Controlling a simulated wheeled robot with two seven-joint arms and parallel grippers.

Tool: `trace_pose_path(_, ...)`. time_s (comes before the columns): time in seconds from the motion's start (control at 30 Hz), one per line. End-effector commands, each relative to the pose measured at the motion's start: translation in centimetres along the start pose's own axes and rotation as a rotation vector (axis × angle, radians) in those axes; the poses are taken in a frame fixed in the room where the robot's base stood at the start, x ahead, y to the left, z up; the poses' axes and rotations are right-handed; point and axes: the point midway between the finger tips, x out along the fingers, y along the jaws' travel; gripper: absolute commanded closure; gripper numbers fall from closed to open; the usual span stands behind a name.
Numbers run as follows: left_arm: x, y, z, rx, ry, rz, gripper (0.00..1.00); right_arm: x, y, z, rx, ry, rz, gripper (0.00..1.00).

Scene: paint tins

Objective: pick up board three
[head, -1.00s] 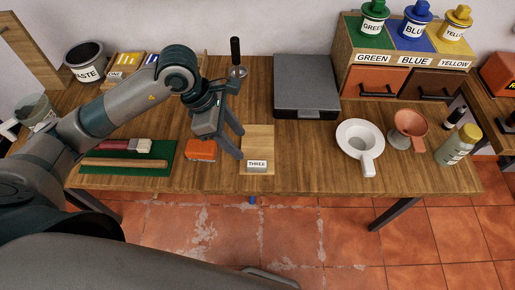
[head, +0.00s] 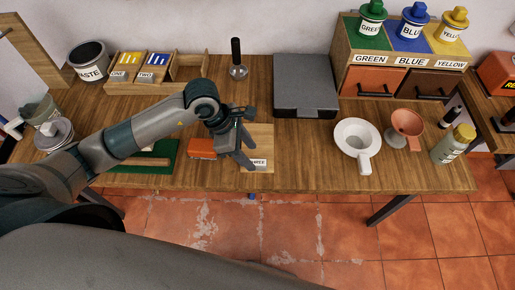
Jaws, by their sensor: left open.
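Board three (head: 263,137) is a pale wooden board lying flat near the front edge of the table. Its white label reading THREE (head: 262,162) is at its front end, with its left part hidden by my gripper. My left gripper (head: 248,158) is open and empty, pointing down over the left front part of the board, close to the label. I cannot tell whether the fingers touch the board. My right gripper is not in view.
An orange block (head: 202,150) lies just left of the board. A rack (head: 187,84) with compartments labelled ONE and TWO stands behind, its right compartment empty. A dark grey case (head: 305,92) and a white funnel-like cup (head: 352,128) are to the right.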

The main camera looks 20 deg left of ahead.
Motion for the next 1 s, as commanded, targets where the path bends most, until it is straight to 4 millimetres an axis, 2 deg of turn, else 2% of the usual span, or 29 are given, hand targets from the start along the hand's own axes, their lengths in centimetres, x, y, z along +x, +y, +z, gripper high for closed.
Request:
trace_pose_path(0.23,2.1,0.0,0.0,-0.003,0.001,-0.004,0.53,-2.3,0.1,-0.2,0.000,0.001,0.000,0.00)
trace_pose_path(0.43,4.3,0.1,-0.1,-0.001,0.000,-0.001,0.53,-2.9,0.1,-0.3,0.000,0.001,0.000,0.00)
trace_pose_path(0.93,4.7,0.1,-0.2,0.001,0.000,0.000,0.53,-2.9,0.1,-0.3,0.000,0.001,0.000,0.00)
trace_pose_path(0.97,4.7,0.1,-0.2,0.001,0.000,0.000,0.55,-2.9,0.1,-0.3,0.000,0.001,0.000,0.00)
trace_pose_path(1.0,4.7,0.1,-0.2,0.001,0.000,0.000,0.65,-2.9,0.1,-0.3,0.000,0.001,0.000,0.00)
